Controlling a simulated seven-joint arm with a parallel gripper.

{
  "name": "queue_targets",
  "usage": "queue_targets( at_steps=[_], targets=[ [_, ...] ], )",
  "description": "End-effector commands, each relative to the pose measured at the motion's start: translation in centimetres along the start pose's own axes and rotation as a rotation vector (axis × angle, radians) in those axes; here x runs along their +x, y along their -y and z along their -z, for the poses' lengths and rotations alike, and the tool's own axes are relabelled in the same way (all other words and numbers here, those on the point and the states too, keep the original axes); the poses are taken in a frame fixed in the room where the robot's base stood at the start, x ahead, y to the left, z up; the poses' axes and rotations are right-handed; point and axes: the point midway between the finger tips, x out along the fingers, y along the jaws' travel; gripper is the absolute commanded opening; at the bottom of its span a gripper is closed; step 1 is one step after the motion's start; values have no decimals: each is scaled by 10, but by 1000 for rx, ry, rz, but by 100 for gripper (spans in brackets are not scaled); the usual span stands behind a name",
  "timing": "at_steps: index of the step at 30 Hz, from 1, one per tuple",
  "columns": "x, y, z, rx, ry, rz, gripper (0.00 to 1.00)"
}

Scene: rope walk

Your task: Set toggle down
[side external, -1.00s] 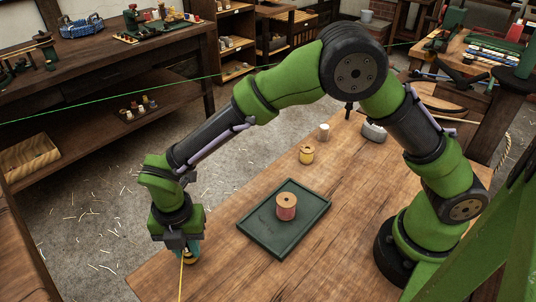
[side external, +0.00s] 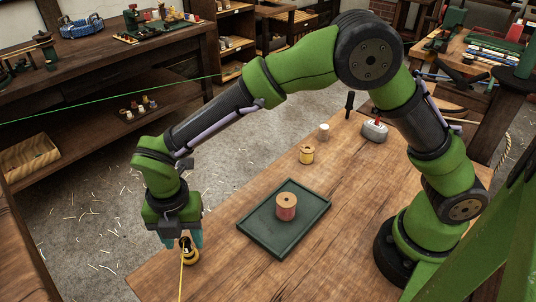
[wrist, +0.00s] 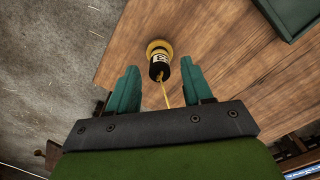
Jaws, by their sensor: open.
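A small black-and-yellow piece (side external: 189,252) with a yellow cord stands on the near left end of the wooden table. In the wrist view this piece (wrist: 158,64) shows a round yellow base, a black body and a pale label. I cannot tell if this piece is the toggle. A grey box with a red lever (side external: 375,130) sits at the far end of the table.
A dark green tray (side external: 262,238) with a pink spool (side external: 286,206) lies mid-table. A yellow spool (side external: 306,154) and a white spool (side external: 323,131) stand beyond it. The wood between the tray and my gripper is clear.

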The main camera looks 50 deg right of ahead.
Motion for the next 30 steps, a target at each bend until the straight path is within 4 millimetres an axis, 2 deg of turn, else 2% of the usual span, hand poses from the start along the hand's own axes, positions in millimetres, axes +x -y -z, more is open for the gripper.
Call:
queue_targets(
  at_steps=[1, 6, 12, 17, 26, 30],
  targets=[
    [-14, -2, -1, 1, 0, -7, 50],
    [-50, -1, 0, 0, 0, -5, 50],
    [-78, -1, 0, 0, 0, -3, 50],
    [-86, 0, 0, 0, 1, -1, 50],
    [-87, 0, -1, 4, 0, -2, 50],
    [-98, 2, -16, 126, 2, -51, 50]
  ],
)
